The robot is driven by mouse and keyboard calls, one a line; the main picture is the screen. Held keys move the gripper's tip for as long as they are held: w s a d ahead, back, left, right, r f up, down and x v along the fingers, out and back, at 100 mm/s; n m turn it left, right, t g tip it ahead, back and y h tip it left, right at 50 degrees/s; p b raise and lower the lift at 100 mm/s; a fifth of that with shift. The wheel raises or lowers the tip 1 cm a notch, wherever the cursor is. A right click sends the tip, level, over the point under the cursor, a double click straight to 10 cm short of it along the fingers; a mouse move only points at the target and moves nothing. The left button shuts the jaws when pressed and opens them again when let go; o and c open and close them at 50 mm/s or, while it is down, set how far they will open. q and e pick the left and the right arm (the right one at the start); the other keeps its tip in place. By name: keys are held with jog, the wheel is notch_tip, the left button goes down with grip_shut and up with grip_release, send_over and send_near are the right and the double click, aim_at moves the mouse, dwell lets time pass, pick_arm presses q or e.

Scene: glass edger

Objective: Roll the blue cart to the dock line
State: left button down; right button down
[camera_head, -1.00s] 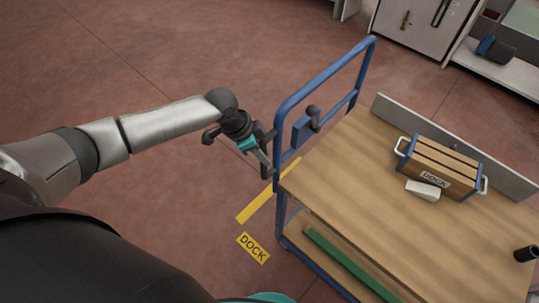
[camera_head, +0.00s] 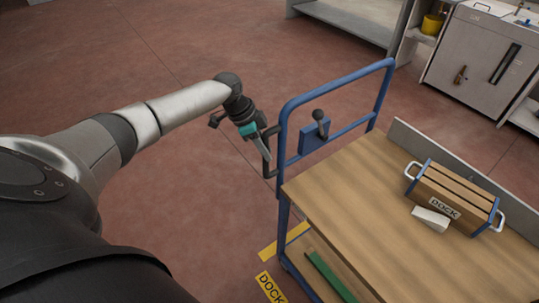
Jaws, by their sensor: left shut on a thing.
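The blue cart (camera_head: 283,110) stands at the centre right, with a tall blue tube handle and a wooden top deck (camera_head: 350,185). My left gripper (camera_head: 267,150) is shut at the left upright of the handle; the exact contact is small and partly hidden. A blue box with a dark-knobbed lever (camera_head: 318,128) sits on the handle's crossbar. The yellow dock line (camera_head: 284,240) lies on the floor by the cart's near left corner and runs partly under it. The DOCK label (camera_head: 270,288) is beside it, cut by the lower edge. My right gripper is out of view.
A green bar (camera_head: 330,277) lies on the lower shelf. Cabinets (camera_head: 480,60) stand at the back right. The red floor at left is clear.

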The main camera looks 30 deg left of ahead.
pick_arm(q)
jog(key=c, duration=0.7)
grip_release()
jog(key=p+v, duration=0.2)
jog(key=v, duration=1.3)
jog(key=shift+w+r, duration=0.15)
jog(key=shift+r, duration=0.05)
